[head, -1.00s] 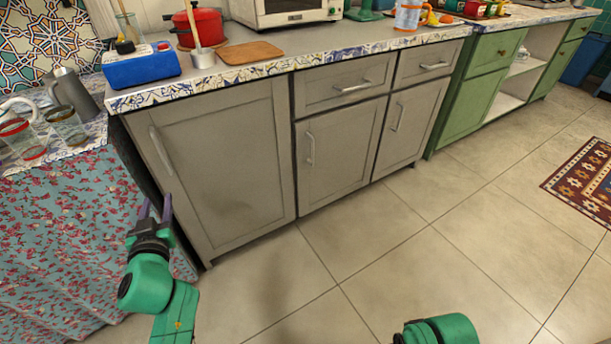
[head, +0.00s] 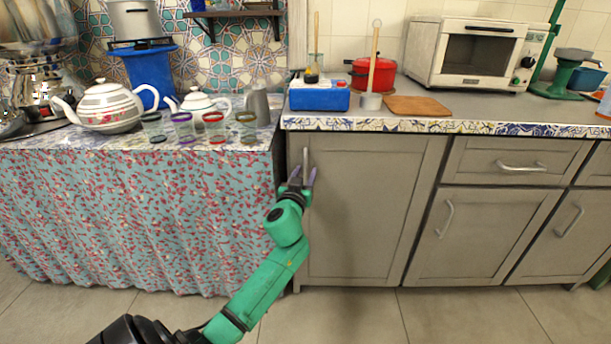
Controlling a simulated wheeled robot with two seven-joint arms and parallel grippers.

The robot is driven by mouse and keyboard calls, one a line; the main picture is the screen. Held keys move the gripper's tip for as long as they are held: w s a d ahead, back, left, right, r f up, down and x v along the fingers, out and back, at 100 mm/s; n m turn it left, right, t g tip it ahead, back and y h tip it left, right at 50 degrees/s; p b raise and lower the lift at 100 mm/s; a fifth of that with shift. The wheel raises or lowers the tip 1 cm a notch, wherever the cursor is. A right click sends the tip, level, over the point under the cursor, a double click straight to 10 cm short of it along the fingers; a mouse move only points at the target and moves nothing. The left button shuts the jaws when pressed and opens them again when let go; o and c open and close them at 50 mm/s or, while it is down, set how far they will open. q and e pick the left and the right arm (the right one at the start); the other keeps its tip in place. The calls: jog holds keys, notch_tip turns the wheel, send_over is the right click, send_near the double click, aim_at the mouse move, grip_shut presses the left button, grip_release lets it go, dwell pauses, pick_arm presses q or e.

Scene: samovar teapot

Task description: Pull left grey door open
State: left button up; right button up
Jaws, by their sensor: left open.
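The left grey door (head: 365,215) is the tall cabinet door at the left end of the grey counter, and it is closed. Its vertical metal handle (head: 305,163) is near its upper left edge. My green left arm hides a lower left part of the door's edge. My right gripper is not in view.
A table with a floral cloth (head: 130,220) stands close to the left of the door, with teapots (head: 108,106) and several glasses on top. Above the door, a blue box (head: 319,97) and a red pot (head: 372,74) stand on the counter. The floor (head: 460,320) in front is clear.

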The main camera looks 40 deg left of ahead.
pick_arm(q)
grip_shut()
dwell(1.5)
